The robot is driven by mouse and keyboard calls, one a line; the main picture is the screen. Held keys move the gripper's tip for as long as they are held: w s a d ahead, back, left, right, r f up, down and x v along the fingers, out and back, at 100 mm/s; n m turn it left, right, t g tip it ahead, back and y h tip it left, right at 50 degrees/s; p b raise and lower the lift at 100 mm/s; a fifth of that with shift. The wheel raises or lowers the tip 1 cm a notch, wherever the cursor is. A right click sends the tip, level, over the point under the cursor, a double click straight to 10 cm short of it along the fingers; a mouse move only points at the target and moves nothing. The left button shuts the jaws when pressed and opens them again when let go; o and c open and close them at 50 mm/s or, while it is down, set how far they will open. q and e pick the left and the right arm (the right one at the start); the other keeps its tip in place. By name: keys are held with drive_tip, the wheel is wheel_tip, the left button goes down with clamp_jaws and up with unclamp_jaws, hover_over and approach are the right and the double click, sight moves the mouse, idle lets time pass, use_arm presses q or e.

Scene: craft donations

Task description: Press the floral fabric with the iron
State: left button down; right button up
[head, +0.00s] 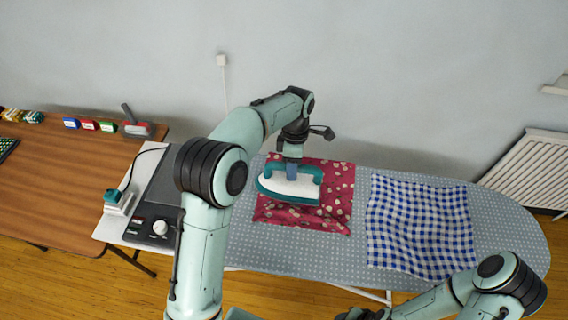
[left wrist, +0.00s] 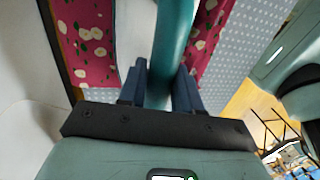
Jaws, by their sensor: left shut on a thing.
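The floral fabric (head: 337,212), red with pale blossoms, lies on the grey dotted ironing board (head: 300,258). The teal and white iron (head: 290,190) is over its left part, roughly level, nose to the left. I cannot tell whether its sole touches the cloth. My left gripper (head: 292,168) is shut on the iron's handle from above. In the left wrist view the gripper (left wrist: 160,88) has its dark fingers on both sides of the teal handle (left wrist: 172,40), with the floral fabric (left wrist: 85,35) beyond. My right gripper (head: 362,314) is cut off at the bottom edge; its fingers are unclear.
A blue checked cloth (head: 420,225) lies on the board's right. A dark control unit (head: 150,230) and a small white-and-teal item (head: 118,203) are at the board's left end. A wooden table (head: 60,190) holds small coloured boxes (head: 89,125). A radiator (head: 530,165) stands right.

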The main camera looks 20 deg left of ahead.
sight(316, 167)
use_arm(q)
drive_tip(key=shift+w+d+r+p, duration=0.1)
drive_tip(key=shift+w+d+p, duration=0.15)
drive_tip(key=shift+d, duration=0.7)
drive_tip(key=shift+w+d+r+p, duration=0.1)
drive_tip(key=shift+w+d+p, duration=0.15)
drive_tip(key=shift+d, duration=0.65)
drive_tip(key=shift+w+d+f, duration=0.1)
drive_tip(key=shift+w+d, duration=0.05)
drive_tip(key=shift+d, duration=0.5)
drive_tip(key=shift+w+d, duration=0.15)
drive_tip(key=shift+d, duration=0.45)
use_arm(e)
drive_tip(key=shift+w+r, duration=0.9)
drive_tip(key=shift+w, duration=0.3)
use_arm(q)
drive_tip(key=shift+f, duration=0.1)
drive_tip(key=shift+w+d, duration=0.2)
drive_tip(key=shift+d, duration=0.9)
drive_tip(key=w+d, duration=0.2)
drive_tip(key=d, duration=0.9)
drive_tip(key=shift+w, duration=0.25)
use_arm(e)
drive_tip(key=shift+s, duration=0.1)
use_arm(q)
drive_tip(key=shift+f, duration=0.1)
